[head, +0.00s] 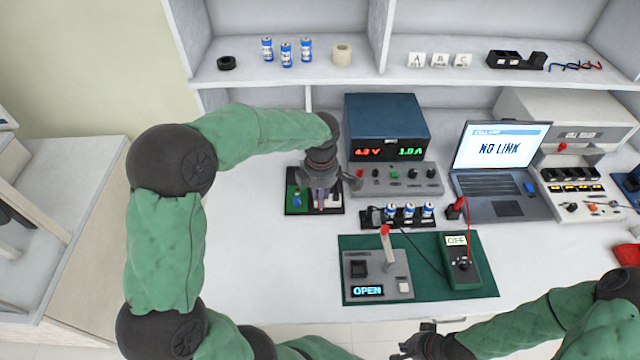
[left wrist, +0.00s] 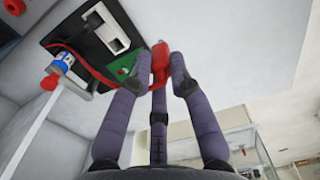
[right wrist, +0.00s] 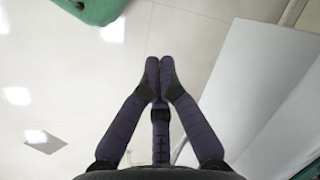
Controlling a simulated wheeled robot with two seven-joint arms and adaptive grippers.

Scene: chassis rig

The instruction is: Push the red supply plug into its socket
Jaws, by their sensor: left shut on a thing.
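A red cable (left wrist: 88,80) runs from the plug's side across the board (left wrist: 80,28). The plug is close to the board's green part (left wrist: 122,66); I cannot tell whether it touches the socket, which I cannot make out. My right gripper (right wrist: 160,68) is shut and empty, low at the front (head: 420,343) in the head view.
The power supply (head: 387,125) stands behind the board. A battery holder (head: 398,222) is to its right. A green mat (head: 420,298) carries a grey fixture reading OPEN (head: 376,275) and a meter (head: 460,270). A laptop (head: 500,160) shows NO LINK. The front left tabletop is clear.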

